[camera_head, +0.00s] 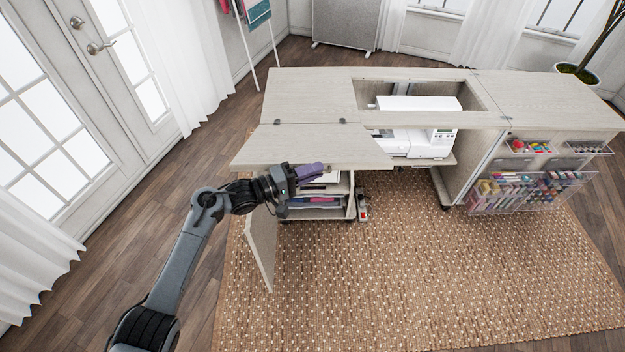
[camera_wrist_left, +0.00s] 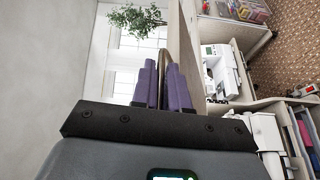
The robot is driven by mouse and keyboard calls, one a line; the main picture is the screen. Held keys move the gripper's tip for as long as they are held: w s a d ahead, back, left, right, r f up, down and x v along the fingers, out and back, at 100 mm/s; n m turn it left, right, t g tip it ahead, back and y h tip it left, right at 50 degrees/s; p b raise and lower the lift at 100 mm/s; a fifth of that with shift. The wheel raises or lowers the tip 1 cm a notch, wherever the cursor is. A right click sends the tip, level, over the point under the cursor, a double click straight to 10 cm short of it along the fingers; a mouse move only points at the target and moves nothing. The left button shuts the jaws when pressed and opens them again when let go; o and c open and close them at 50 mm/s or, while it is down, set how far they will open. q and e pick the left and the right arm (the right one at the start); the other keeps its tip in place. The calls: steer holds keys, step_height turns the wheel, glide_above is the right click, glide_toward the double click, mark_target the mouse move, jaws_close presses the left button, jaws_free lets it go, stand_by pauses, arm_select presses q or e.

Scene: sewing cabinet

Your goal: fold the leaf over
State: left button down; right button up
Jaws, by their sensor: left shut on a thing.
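The leaf (camera_head: 290,146) is a pale wood-grain panel at the front left of the sewing cabinet (camera_head: 310,92). Dark hinges (camera_head: 342,121) join its back edge to the cabinet top. It sticks out toward me; its exact tilt is hard to tell. My left gripper (camera_head: 310,170) is at the leaf's front edge, with its purple fingers shut on it. In the left wrist view the purple fingers (camera_wrist_left: 164,68) stand close together, with the leaf (camera_wrist_left: 186,42) seen nearly edge-on ahead of them. The part of the leaf between the fingers is mostly hidden. My right gripper is not in view.
A white sewing machine (camera_head: 418,140) sits in the cabinet's opening. A cabinet door (camera_head: 261,235) hangs open below the leaf. Clear bins of thread (camera_head: 530,190) are on the right door. The woven rug (camera_head: 400,290) in front is clear.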

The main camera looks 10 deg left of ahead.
arm_select(q)
steer(key=shift+n+g, duration=0.3)
steer(key=shift+n, duration=0.2)
steer(key=w+r+p, duration=0.1)
steer(key=r, duration=0.1)
steer(key=w+r, duration=0.1)
steer(key=r, duration=0.1)
steer(key=r+p, duration=0.1)
steer(key=r, duration=0.1)
steer(key=shift+w+a+p, duration=0.15)
steer(key=shift+w+p, duration=0.15)
steer(key=shift+w, duration=0.1)
steer(key=shift+w+r, duration=0.45)
steer(key=shift+r, duration=0.05)
steer(key=shift+a, duration=0.1)
steer(key=c, duration=1.5)
jaws_free()
steer(key=shift+c, duration=0.2)
steer(key=shift+o, duration=0.2)
steer(key=shift+f+y, duration=0.1)
steer(key=shift+y, duration=0.2)
steer(key=shift+a+p, duration=0.1)
steer(key=shift+p, duration=0.2)
